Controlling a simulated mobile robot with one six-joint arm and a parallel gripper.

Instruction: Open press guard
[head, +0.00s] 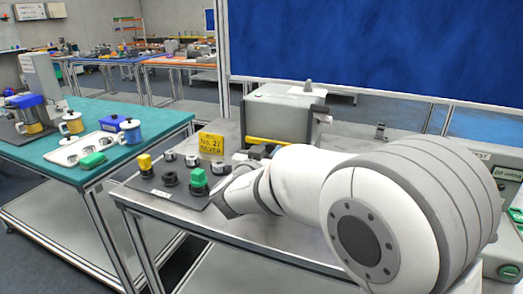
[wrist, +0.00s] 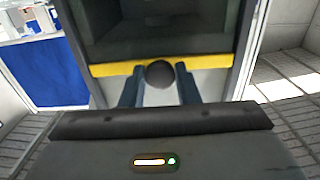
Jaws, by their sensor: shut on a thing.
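The yellow strip (head: 268,141) also shows in the head view. A round black knob (wrist: 159,75) sits at the middle of the strip. My gripper (wrist: 158,70) has one finger on each side of the knob and is shut on it. In the head view my gripper (head: 262,152) is at the press front, partly hidden by my arm.
A dark board (head: 170,192) with yellow, green and black buttons and a yellow sign (head: 211,144) stands left of my gripper. A teal table (head: 105,165) with mugs and a white tray is further left. A green-buttoned control box (head: 508,200) stands at the right edge.

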